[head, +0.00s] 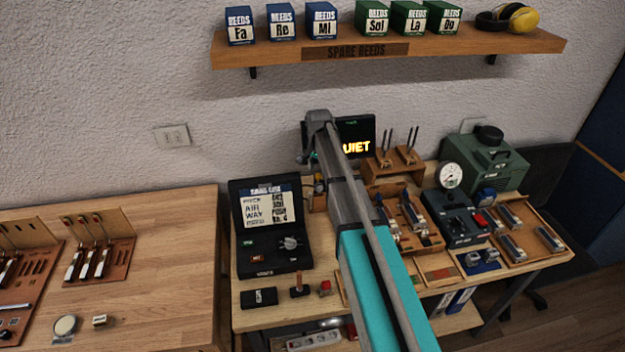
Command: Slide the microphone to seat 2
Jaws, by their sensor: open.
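I cannot pick out the microphone or a seat marked 2 for sure in the head view. A small upright brown peg on a dark base (300,286) stands at the bench's front edge, with a small red-topped piece (325,288) to its right. My arm reaches from the bottom over the bench, and its wrist (319,122) is in front of a dark display with glowing letters (356,146). My gripper is mostly hidden behind the arm; its fingertips and anything between them do not show clearly.
An open black case (270,262) lies left of my arm. A wooden tray with metal parts (428,236), a round gauge (450,176) and a green machine (492,165) crowd the right. A reed shelf (480,44) hangs above. The left table (175,270) has bare room.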

